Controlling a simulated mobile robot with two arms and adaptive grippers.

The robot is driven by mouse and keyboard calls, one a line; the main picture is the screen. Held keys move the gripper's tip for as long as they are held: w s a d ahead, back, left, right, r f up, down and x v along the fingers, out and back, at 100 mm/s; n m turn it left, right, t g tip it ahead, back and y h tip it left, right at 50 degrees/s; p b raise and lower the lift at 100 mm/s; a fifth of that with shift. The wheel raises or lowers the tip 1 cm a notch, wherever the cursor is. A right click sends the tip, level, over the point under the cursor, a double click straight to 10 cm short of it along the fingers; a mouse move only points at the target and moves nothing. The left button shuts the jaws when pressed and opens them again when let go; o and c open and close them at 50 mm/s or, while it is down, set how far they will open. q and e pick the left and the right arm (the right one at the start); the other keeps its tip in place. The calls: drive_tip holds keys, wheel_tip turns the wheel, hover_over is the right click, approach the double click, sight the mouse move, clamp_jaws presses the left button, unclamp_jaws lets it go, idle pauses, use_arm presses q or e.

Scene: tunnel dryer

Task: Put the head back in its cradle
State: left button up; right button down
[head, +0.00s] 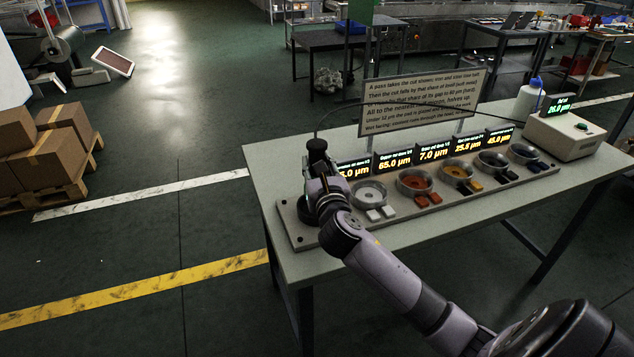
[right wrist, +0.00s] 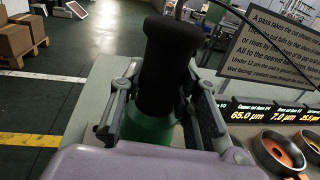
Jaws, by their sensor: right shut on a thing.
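The head (right wrist: 165,75), black on top with a green lower body, stands upright between the fingers of my right gripper (right wrist: 163,105) in the right wrist view. My right gripper is shut on it. In the head view the black top of the head (head: 317,149) shows above my right gripper (head: 320,172), at the left end of the grey base plate (head: 470,206). A thin dark cable rises from its top and arcs right. My left gripper is not in view.
Several round cups, one an orange-red cup (head: 414,183), line the plate with small blocks before them and lit displays (head: 433,153) behind. A sign (head: 423,101) stands at the back. A beige box (head: 565,135) and white bottle (head: 527,100) stand at right.

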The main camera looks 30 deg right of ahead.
drive_tip(key=shift+f+b, duration=0.55)
drive_tip(key=shift+f, duration=1.5)
drive_tip(key=shift+f, duration=0.15)
drive_tip(key=c, duration=1.2)
unclamp_jaws()
drive_tip(key=shift+f, duration=0.1)
drive_tip(key=shift+s, duration=0.1)
drive_tip(key=shift+a, duration=0.1)
drive_tip(key=v, duration=1.2)
